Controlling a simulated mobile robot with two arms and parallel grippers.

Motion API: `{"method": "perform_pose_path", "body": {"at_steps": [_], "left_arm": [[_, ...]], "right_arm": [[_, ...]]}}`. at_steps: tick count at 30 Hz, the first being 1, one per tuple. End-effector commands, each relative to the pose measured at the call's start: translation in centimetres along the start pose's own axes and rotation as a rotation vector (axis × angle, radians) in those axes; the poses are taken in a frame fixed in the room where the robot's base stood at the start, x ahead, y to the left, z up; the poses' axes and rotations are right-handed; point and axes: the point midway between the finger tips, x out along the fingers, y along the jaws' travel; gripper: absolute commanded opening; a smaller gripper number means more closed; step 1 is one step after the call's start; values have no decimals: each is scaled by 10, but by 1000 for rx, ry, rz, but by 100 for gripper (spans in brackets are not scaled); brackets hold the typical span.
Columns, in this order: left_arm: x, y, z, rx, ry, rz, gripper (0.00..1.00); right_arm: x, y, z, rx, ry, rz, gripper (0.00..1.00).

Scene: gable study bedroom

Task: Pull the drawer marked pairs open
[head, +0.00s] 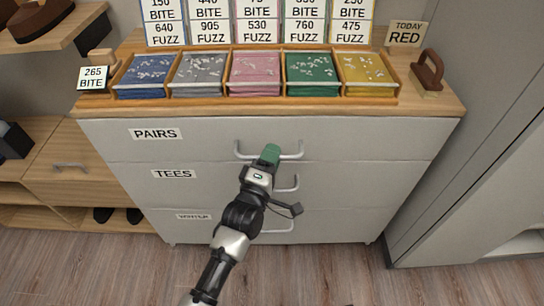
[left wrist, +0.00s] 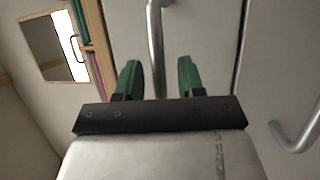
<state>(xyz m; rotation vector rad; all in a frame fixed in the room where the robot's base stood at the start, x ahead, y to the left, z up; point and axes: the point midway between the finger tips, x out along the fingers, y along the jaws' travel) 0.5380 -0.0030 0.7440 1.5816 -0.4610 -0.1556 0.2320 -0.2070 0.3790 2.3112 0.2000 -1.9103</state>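The drawer marked PAIRS (head: 205,143) is the top drawer of a grey chest, and its front looks flush with the drawers below. Its metal bar handle (head: 292,156) is partly hidden behind my left gripper (head: 269,154). In the left wrist view the handle bar (left wrist: 156,45) runs between the two green fingers of my left gripper (left wrist: 158,78). The fingers are apart, with a gap showing on each side of the bar, so the gripper is open. My right gripper is not in view.
Below are the drawers marked TEES (head: 172,174) and WINTER (head: 193,217), with handles partly behind my left arm. The TEES handle (left wrist: 298,137) shows in the left wrist view. A divided wooden tray (head: 240,101) of coloured packs stands on top. The floor in front looks clear.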

Motion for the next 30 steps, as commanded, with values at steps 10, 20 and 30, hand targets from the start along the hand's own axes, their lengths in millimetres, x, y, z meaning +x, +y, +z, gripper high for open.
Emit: {"method": "perform_pose_path", "body": {"at_steps": [10, 20, 30], "left_arm": [[2, 0, 0, 0, 0, -1, 32], [2, 0, 0, 0, 0, -1, 0], [-4, 2, 3, -1, -1, -2, 0]], "right_arm": [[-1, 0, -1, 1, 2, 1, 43], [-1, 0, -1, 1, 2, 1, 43], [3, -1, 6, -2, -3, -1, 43]]}}
